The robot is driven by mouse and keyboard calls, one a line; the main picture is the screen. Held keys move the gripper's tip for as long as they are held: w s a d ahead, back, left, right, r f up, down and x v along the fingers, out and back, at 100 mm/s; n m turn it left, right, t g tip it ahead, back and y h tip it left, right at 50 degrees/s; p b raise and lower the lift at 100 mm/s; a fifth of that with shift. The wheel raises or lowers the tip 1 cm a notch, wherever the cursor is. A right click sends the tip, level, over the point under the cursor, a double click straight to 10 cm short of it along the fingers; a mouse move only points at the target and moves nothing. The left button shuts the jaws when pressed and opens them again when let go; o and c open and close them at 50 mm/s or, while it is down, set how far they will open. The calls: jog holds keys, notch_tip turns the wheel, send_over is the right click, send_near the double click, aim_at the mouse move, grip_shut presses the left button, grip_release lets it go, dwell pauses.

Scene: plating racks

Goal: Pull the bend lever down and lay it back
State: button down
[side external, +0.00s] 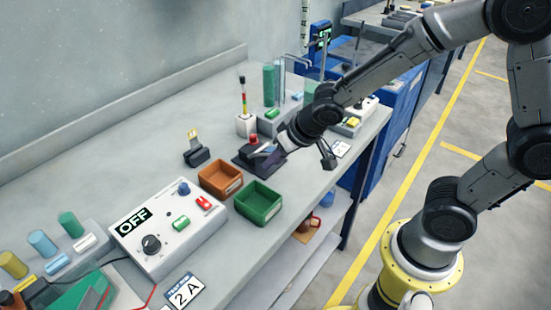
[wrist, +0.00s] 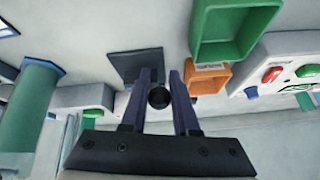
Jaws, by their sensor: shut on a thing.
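The bending fixture has a dark flat base plate (side external: 243,162) on the grey bench, and the plate also shows in the wrist view (wrist: 133,62). A small red part (side external: 253,138) shows above the fixture in the side view. My gripper (side external: 268,152) is low over the fixture, coming from the right. In the wrist view its two dark fingers (wrist: 160,82) stand on either side of a black round knob, which I take for the bend lever's end (wrist: 159,98). My gripper is shut on it. The lever's shaft and its exact tilt are hidden.
An orange bin (side external: 220,180) and a green bin (side external: 259,203) stand just in front of the fixture. A control box marked OFF (side external: 165,228) is nearer the camera. A small signal tower (side external: 244,110) and green cylinders (side external: 269,85) stand behind.

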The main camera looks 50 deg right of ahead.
jog(key=shift+s+d+f, duration=0.1)
jog(key=shift+d+f, duration=0.05)
jog(key=shift+f, duration=0.05)
jog(key=c, duration=0.8)
grip_release()
jog(key=shift+o, duration=0.7)
jog(key=shift+r, duration=0.15)
jog(key=shift+s+r, duration=0.1)
jog(key=shift+r, duration=0.45)
jog(key=v, duration=1.2)
jog(key=shift+s+r, duration=0.2)
jog(key=shift+s, duration=0.1)
